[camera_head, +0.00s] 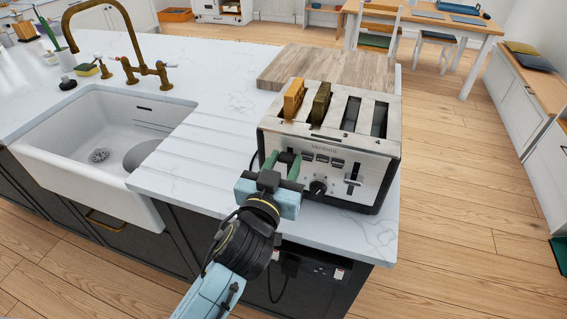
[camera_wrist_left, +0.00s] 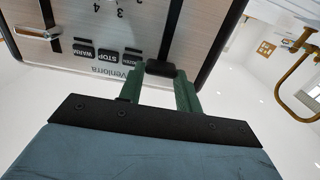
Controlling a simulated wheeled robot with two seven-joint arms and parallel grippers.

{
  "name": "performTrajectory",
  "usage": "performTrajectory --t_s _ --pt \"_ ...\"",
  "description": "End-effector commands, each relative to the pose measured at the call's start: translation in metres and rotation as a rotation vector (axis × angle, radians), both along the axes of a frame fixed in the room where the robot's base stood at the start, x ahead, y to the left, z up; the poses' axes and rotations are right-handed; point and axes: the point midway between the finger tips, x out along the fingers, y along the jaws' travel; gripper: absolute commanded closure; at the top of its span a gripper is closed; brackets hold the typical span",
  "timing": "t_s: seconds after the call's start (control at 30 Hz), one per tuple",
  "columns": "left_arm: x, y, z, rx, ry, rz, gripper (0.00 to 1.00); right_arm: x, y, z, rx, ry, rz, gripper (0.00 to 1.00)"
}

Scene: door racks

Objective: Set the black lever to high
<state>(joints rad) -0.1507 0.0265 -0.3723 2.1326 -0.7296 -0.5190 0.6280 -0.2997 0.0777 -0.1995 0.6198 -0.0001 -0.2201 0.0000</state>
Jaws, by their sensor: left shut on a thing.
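The steel toaster (camera_head: 335,160) stands at the front right of the counter. Its black lever (camera_wrist_left: 161,68) sits between the green fingers of my left gripper (camera_head: 281,166), on the left of the toaster's front. In the left wrist view, upside down, the lever is near the top end of its slot, close to the brand lettering. My left gripper (camera_wrist_left: 161,92) is shut on the lever. In the head view the fingers partly hide it. A second lever with a silvery handle (camera_head: 353,182) is on the right of the front; it also shows in the left wrist view (camera_wrist_left: 38,33). My right gripper is not in view.
Two slices, one golden (camera_head: 293,98) and one darker (camera_head: 320,103), stick out of the left slots; the right slots look empty. A wooden board (camera_head: 325,68) lies behind the toaster. A white sink (camera_head: 110,140) is to the left. The counter's right edge is close to the toaster.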

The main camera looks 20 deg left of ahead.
Motion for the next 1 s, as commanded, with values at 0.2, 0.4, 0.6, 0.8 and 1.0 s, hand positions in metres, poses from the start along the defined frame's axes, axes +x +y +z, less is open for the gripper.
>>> performTrajectory --t_s 0.2,0.4,0.6,0.8,1.0 --pt "-0.0001 0.0 0.0116 -0.002 -0.004 0.001 1.0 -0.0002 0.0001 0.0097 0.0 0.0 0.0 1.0" --pt "0.0001 0.0001 0.012 -0.002 -0.007 0.001 1.0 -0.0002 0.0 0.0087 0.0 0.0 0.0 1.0" --pt "0.0002 0.0002 0.0117 -0.001 -0.006 0.001 0.46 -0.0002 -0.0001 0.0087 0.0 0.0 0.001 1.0" --pt "0.0001 0.0002 0.0104 -0.001 -0.004 0.001 0.44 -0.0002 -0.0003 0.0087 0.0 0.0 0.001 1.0" --pt "-0.0055 0.0002 0.0088 -0.001 -0.001 0.001 0.44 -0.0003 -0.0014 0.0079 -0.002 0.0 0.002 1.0"
